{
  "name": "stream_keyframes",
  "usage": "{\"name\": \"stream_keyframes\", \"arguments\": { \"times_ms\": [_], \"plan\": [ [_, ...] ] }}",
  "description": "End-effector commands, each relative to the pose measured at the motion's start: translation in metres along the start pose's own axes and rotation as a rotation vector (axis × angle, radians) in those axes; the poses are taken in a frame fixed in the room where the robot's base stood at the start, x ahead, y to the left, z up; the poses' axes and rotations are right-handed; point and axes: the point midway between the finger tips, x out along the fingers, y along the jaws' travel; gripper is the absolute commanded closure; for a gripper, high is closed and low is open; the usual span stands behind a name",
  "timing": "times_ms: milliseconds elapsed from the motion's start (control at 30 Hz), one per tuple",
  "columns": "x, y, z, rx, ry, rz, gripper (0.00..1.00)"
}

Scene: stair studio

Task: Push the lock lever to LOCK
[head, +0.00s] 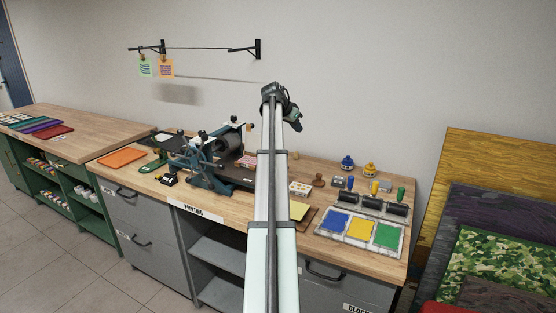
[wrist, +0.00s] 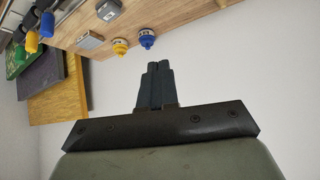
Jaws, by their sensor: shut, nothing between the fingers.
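A dark teal printing press with a grey roller (head: 228,146) stands on the wooden bench, left of my arm. I cannot make out its lock lever or any LOCK mark at this size; my arm hides the press bed's right part. My gripper (head: 297,125) is raised in front of the wall, to the right of the press and apart from it. In the wrist view my gripper (wrist: 157,68) has its dark fingers together, shut and empty, with bare wall beyond. The press is not in the wrist view.
Right of my arm, the bench holds an ink tray (head: 360,232), black rollers (head: 370,206) and small blue (head: 347,163) and yellow (head: 369,170) pots. An orange sheet (head: 121,158) lies at left. A drying line (head: 205,48) hangs on the wall.

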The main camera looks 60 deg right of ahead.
Motion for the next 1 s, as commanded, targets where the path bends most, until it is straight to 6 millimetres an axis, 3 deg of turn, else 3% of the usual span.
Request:
{"name": "stream_keyframes", "arguments": {
  "times_ms": [167,467,767,1000],
  "plan": [
    [0.002,-0.013,0.023,-0.088,-0.142,-0.082,1.00],
    [-0.014,-0.037,0.067,-0.363,-0.342,-0.260,1.00],
    [-0.014,-0.037,0.073,-0.523,-0.352,-0.292,1.00],
    [0.007,-0.041,0.083,-0.529,-0.351,-0.291,1.00]
  ]
}}
